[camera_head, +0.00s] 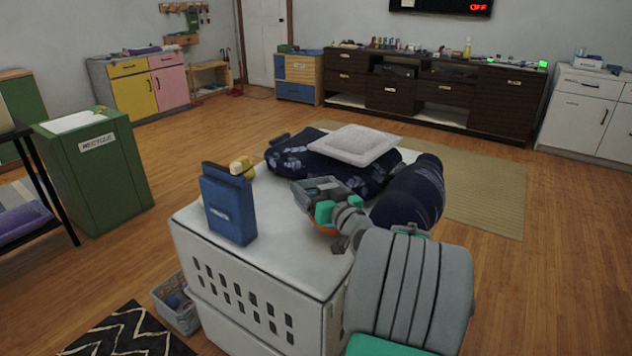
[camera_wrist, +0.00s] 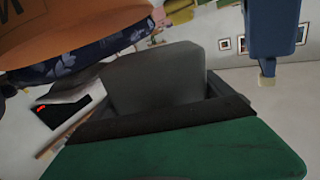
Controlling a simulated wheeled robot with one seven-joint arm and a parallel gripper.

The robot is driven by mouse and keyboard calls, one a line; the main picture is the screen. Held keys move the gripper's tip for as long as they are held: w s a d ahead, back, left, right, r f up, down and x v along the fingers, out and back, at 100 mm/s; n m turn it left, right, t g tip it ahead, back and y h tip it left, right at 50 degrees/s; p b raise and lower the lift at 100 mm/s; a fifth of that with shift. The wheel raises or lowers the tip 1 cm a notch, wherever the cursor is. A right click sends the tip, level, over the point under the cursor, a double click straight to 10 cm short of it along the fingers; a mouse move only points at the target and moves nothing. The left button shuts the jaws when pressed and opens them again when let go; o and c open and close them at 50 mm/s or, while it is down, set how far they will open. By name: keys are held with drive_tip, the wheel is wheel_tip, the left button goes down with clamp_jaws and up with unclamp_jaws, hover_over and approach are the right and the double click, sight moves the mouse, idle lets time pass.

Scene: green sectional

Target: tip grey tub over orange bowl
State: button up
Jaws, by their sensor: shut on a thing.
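The grey tub (camera_head: 313,193) is in the head view, above the far right part of the white cabinet top. Its open top shows, but its exact tilt and its contents are hard to tell. My gripper (camera_head: 326,211) is shut on the tub's near side. The orange bowl (camera_head: 327,231) is below the tub and gripper, mostly hidden behind them. In the wrist view the orange bowl (camera_wrist: 70,35) fills the top left corner, and a green finger covers the bottom.
A blue box (camera_head: 229,205) stands left on the white cabinet top (camera_head: 275,262), with a small yellow thing (camera_head: 242,167) behind it. Dark blue patterned cushions (camera_head: 410,192) and a pale cushion (camera_head: 354,145) lie behind and to the right. The cabinet top's front middle is clear.

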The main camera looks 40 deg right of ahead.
drive_tip(key=shift+m+p, duration=0.4)
drive_tip(key=shift+p, duration=0.1)
drive_tip(key=m+p, duration=0.1)
drive_tip(key=p, duration=0.1)
drive_tip(key=r+m+p, duration=0.1)
drive_tip(key=p, duration=0.2)
drive_tip(key=shift+r+m, duration=0.25)
drive_tip(key=shift+m, duration=0.05)
drive_tip(key=m+p, duration=0.1)
drive_tip(key=p, duration=0.2)
drive_tip(key=r+m+p, duration=0.1)
drive_tip(key=m+p, duration=0.1)
drive_tip(key=p, duration=0.1)
drive_tip(key=shift+d+r, duration=0.2)
drive_tip(key=shift+f+b, duration=0.35)
drive_tip(key=shift+b, duration=0.05)
drive_tip(key=shift+r, duration=0.1)
